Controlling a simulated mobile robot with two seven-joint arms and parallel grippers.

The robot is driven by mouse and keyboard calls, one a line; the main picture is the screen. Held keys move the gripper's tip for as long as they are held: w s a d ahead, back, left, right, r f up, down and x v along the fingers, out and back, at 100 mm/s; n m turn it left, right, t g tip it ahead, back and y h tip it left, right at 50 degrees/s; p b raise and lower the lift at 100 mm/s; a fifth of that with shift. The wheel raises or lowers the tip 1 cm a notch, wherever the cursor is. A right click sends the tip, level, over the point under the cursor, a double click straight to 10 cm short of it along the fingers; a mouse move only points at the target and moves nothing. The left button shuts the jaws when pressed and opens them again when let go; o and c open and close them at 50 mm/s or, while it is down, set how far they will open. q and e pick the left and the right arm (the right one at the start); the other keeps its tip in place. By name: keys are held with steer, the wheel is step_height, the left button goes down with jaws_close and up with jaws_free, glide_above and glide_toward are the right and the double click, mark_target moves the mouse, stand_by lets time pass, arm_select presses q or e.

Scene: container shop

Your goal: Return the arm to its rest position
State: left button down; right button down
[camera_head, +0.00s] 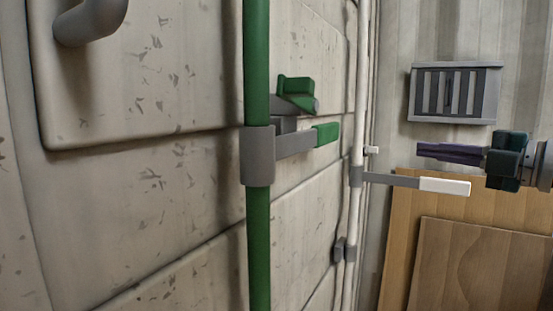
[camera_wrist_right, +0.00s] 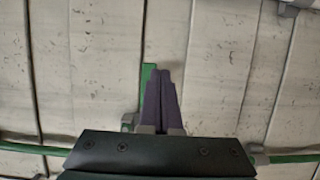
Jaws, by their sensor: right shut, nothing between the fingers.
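My right gripper (camera_head: 450,153) comes in from the right in the head view, its purple fingers pointing left. It is shut and holds nothing. In the right wrist view its fingers (camera_wrist_right: 164,102) lie together, pointing at the pale scuffed door panels. My left gripper is not in view.
A green vertical bar (camera_head: 258,230) with a grey clamp and green-tipped handle (camera_head: 326,134) runs down the pale door (camera_head: 180,200). A white bar (camera_head: 361,90) stands beyond it. A slatted vent (camera_head: 454,93) is on the back wall. Wooden boards (camera_head: 480,265) lean at lower right.

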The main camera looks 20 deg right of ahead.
steer(key=s+a+f+m+g+h+p, duration=0.2)
steer(key=s+a+f+m+h+p, duration=0.15)
steer(key=a+m, duration=0.25)
steer(key=s+a+f+m+g+h+p, duration=0.1)
steer(key=s+a+f+m+h+p, duration=0.15)
steer(key=a+m+p, duration=0.3)
steer(key=s+a+m+g+p, duration=0.4)
steer(key=s+a+g, duration=0.15)
steer(key=s, duration=0.45)
steer(key=s+a+m+g+p, duration=0.35)
steer(key=s+a, duration=0.35)
steer(key=s, duration=0.3)
step_height(320, 180, up, 38)
steer(key=s+g+p, duration=0.1)
steer(key=p, duration=3.6)
steer(key=shift+s+a+r+m+y, duration=0.15)
steer(key=shift+s+m+y, duration=0.1)
steer(key=shift+m+y, duration=0.05)
steer(key=shift+f, duration=0.2)
